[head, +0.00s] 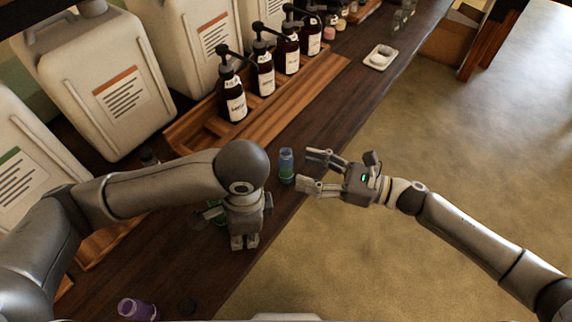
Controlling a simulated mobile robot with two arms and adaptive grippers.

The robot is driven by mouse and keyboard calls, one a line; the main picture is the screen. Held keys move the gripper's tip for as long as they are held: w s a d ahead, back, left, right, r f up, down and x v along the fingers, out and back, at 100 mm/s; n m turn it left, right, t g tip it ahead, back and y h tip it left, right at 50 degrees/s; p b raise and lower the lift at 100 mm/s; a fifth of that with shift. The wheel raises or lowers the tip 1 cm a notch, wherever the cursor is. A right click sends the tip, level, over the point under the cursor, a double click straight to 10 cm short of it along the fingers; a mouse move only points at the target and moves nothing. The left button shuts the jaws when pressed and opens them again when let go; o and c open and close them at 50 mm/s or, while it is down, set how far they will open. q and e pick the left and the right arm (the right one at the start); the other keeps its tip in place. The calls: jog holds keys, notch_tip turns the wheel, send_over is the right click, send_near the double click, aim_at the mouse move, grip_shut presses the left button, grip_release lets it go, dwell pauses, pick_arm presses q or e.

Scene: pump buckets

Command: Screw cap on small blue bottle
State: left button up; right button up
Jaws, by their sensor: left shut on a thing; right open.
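The small blue bottle (286,165) stands upright on the dark wooden counter, close to its right edge. My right gripper (308,171) is open, with its fingers pointing left at the bottle from just right of it. No clear grip on the bottle shows. My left gripper (244,242) is below and left of the bottle, fingertips pointing down the picture over the counter. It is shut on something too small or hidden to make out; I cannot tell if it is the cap.
A purple bottle (137,309) and a small dark cap-like piece (187,306) are at the near end. Something green (217,211) is partly hidden behind my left arm. Brown pump bottles (233,97) stand on a wooden rack. A white dish (380,57) sits farther back. Large white jugs (100,85) line the left.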

aim_at(286, 163)
pick_arm(q)
jog(key=shift+r+p, duration=0.55)
pick_arm(e)
jog(key=x, duration=0.6)
jog(key=c, duration=1.2)
jog(key=shift+c, duration=0.2)
jog(key=shift+r, duration=0.15)
